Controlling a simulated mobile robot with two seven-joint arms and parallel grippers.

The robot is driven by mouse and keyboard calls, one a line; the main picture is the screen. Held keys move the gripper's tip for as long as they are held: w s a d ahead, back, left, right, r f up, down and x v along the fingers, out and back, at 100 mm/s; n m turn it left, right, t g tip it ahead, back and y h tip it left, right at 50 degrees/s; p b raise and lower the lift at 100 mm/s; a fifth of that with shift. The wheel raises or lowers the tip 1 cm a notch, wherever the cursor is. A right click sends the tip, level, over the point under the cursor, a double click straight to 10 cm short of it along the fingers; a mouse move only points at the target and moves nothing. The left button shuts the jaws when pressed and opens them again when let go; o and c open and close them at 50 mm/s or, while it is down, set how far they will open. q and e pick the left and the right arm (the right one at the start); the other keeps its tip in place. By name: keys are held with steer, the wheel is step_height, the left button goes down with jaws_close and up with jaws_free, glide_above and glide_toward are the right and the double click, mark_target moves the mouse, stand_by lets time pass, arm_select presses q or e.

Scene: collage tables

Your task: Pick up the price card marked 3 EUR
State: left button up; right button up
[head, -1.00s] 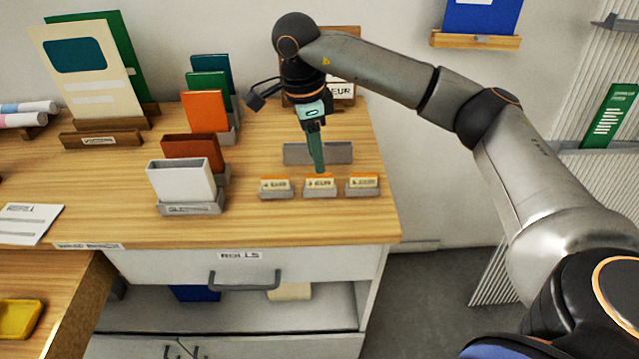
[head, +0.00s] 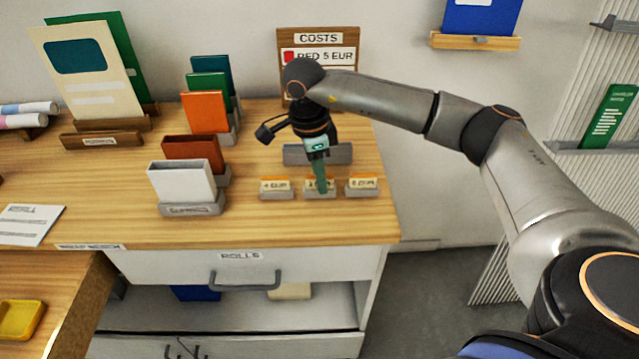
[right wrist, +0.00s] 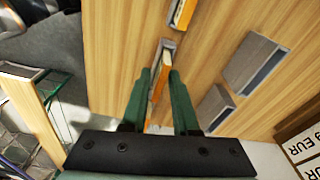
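The 3 EUR price card (head: 310,184) stands in a small grey holder (head: 311,193), the middle one of three near the table's front edge. My right gripper (head: 322,188) is down at this card and hides most of its face in the head view. In the right wrist view, the orange-edged card (right wrist: 158,84) lies between the two green fingers of my right gripper (right wrist: 160,76), which are spread on either side of it. My left gripper is not in view.
A 4 EUR card (head: 275,184) stands to the left and another card (head: 362,183) to the right, both close by. A grey holder (head: 340,154) is behind, with a COSTS board (head: 318,40) at the wall. Coloured booklets (head: 204,112) stand further left.

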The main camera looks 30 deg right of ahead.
jaws_close()
stand_by(0.4)
